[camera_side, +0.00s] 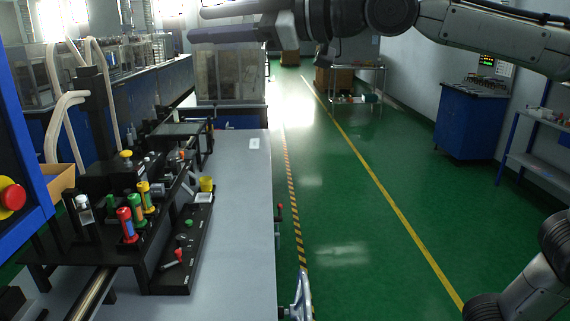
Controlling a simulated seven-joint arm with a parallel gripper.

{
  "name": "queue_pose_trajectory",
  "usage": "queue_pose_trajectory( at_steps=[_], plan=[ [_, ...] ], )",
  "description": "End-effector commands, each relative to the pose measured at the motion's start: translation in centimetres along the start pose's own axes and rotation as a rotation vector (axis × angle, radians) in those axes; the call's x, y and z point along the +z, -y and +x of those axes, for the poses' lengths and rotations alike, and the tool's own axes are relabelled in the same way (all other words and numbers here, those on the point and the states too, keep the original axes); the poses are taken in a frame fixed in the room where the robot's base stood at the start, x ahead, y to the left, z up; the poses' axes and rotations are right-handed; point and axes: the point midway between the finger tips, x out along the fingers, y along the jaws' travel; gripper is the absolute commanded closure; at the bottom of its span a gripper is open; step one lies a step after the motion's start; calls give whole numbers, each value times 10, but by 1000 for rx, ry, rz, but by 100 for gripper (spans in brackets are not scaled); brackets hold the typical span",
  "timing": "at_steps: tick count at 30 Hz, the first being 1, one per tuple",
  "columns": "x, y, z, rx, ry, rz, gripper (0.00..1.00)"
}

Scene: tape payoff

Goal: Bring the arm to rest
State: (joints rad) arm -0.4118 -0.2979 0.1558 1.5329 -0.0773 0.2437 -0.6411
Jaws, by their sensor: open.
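My gripper (198,24) is at the top of the side view, held high above the grey workbench (240,210). Its two fingers point left with a gap between them, and nothing shows between them. My arm reaches in from the right. On the bench below stands a black fixture (110,190) with red, green and yellow spools (132,215). A black tray (185,250) beside it holds several small parts, with a yellow cup (206,184) at its far end. My gripper is well clear of all of these.
A blue frame with a red stop button (12,197) stands at the left edge. A clear-sided box (228,75) is at the bench's far end. The green floor (350,230) right of the bench is open, with a blue cabinet (468,125) by the wall.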

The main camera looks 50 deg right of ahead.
Motion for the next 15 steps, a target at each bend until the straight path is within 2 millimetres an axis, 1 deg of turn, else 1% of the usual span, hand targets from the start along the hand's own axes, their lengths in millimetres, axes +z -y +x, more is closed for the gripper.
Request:
queue_pose_trajectory(
  at_steps=[1, 2, 3, 5, 6, 8, 9, 11, 12, 14, 15],
  plan=[
    [30, -7, -22, 15, 73, 36, 55],
    [47, -7, -34, 18, 116, 60, 55],
    [70, -6, -50, 21, 174, 97, 55],
    [104, 1, -74, 23, 261, 156, 55],
    [125, 7, -90, 25, 318, 198, 55],
    [157, 20, -114, 25, 406, 267, 55],
    [177, 31, -130, 26, 463, 313, 55],
    [206, 50, -154, 25, 550, 385, 55],
    [224, 64, -170, 24, 607, 434, 55],
    [249, 87, -192, 21, 692, 511, 55],
    [265, 103, -206, 16, 748, 560, 55]
  ],
)
